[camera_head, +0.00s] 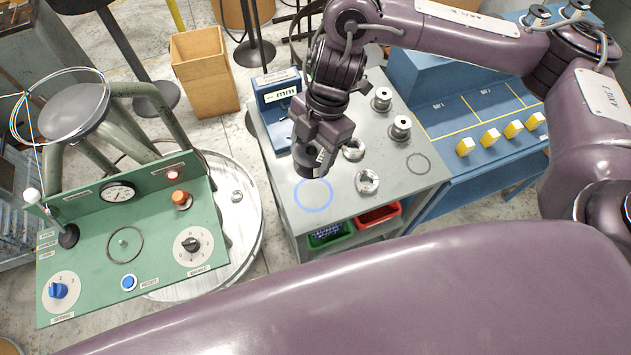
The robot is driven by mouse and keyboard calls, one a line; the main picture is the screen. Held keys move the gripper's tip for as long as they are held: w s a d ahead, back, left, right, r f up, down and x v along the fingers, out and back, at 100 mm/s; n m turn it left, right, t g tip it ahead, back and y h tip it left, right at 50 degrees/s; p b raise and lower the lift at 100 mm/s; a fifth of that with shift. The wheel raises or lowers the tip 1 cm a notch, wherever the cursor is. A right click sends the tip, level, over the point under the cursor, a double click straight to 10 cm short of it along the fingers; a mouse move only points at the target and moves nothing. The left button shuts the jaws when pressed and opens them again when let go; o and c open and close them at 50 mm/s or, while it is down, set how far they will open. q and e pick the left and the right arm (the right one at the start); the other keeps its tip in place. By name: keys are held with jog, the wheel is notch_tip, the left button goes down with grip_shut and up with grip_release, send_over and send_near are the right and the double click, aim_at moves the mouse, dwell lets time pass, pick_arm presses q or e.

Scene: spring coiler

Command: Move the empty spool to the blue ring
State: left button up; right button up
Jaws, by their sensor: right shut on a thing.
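My right gripper (313,160) reaches down from above over the grey table, close behind the blue ring (313,208). It is shut on a dark, round-ended thing, which seems to be the empty spool (309,172); the fingers hide much of it. The held thing overlaps the ring's far edge in the picture, and I cannot tell whether it touches the table. The inside of the ring is bare. My left gripper is not in view.
Silver spools (400,128) and coils (367,182) stand right of the gripper. A meter box (279,97) stands behind left. A green control panel (150,245) is left; red (378,216) and green bins sit below the tabletop.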

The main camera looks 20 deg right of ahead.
notch_tip(320, 180, down, 10)
jog(key=shift+d+r, duration=0.1)
jog(key=shift+d, duration=0.05)
notch_tip(320, 180, down, 4)
jog(key=shift+f, duration=0.25)
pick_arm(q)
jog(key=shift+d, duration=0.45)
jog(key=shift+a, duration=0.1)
pick_arm(e)
jog(key=shift+f, duration=0.2)
jog(key=o, duration=1)
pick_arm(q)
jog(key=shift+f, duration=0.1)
pick_arm(e)
jog(key=shift+o, duration=0.2)
